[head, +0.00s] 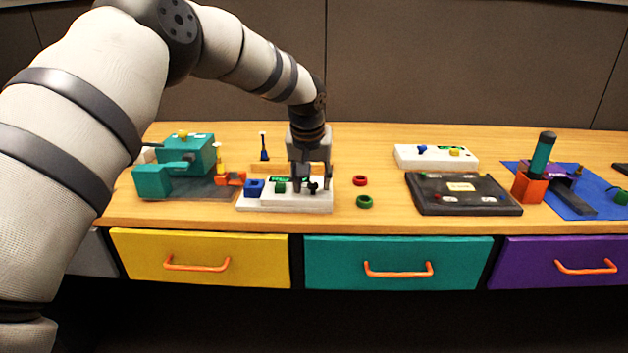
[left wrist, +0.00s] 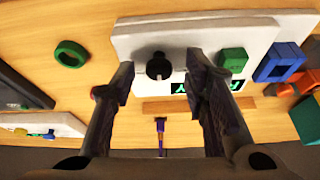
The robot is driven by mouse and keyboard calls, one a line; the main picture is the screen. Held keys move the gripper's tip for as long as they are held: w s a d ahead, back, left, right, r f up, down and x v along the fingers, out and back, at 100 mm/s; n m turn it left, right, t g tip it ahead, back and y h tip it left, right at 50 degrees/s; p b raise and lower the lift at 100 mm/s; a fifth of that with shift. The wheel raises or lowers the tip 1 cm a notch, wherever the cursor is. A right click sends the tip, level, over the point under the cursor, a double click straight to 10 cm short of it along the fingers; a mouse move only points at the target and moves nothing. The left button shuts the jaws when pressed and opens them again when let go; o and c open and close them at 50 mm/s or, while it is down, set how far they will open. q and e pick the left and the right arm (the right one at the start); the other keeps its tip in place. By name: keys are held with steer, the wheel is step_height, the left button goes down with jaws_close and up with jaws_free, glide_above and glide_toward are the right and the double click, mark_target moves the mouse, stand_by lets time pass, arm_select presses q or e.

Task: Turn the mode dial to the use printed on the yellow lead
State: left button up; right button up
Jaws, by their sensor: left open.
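My left gripper (head: 312,186) is open over the white panel (head: 290,206), fingers pointing down. A dark round knob, likely the mode dial (head: 313,188), is between its fingertips. In the left wrist view, the knob (left wrist: 158,67) has a slot in its face, and the fingers stand apart on either side of it. A small dark display with green letters (left wrist: 180,88) is partly hidden by a finger, so I cannot read it. I cannot make out a yellow lead or any print on one. My right gripper is not in view.
A blue square block (head: 255,187) and a green piece (head: 280,187) sit on the panel. Red (head: 360,181) and green rings (head: 364,202) lie to its right. A teal machine (head: 187,156) stands left; a black panel (head: 463,207) and second white panel (head: 408,158) are right.

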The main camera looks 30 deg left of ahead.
arm_select(q)
steer(key=shift+r, duration=0.1)
jaws_close()
